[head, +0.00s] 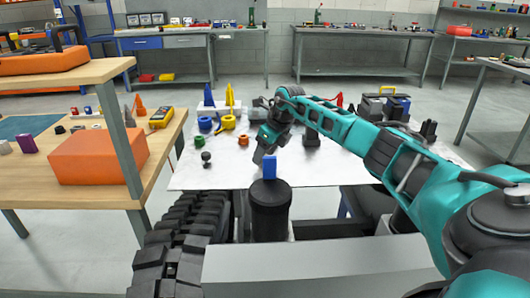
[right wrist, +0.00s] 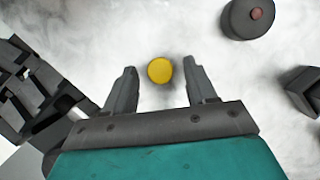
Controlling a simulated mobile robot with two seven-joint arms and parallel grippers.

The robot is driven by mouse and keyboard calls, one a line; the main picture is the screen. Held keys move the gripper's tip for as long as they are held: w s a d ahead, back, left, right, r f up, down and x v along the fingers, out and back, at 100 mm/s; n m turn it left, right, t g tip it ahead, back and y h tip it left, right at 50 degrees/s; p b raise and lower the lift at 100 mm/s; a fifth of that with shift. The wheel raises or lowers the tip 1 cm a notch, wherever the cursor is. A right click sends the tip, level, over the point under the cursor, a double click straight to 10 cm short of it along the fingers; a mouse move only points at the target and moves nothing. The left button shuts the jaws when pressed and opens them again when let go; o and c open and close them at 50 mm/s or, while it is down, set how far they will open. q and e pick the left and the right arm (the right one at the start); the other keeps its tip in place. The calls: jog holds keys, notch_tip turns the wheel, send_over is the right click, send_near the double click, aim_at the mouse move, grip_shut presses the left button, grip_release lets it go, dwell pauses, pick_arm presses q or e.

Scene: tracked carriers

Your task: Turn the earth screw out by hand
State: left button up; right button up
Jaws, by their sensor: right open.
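A round yellow knob-like top (right wrist: 160,70) shows in the right wrist view, between the two fingertips and apart from both; I cannot tell for certain whether it is the earth screw. My right gripper (head: 264,152) is open and points down over the near part of the white table in the head view. Its two dark fingers also show in the right wrist view, with nothing held. The yellow top cannot be made out under the gripper in the head view. My left gripper is not in view.
The white table (head: 205,178) holds blue rings (head: 205,122), an orange ring (head: 243,140) and a small dark knob (head: 206,158). A dark round piece with a reddish centre (right wrist: 255,14) shows in the right wrist view.

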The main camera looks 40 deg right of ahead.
jog(key=p+v, duration=0.1)
jog(key=v, duration=1.1)
jog(key=shift+s+r+p, duration=0.15)
jog(key=shift+r+p, duration=0.2)
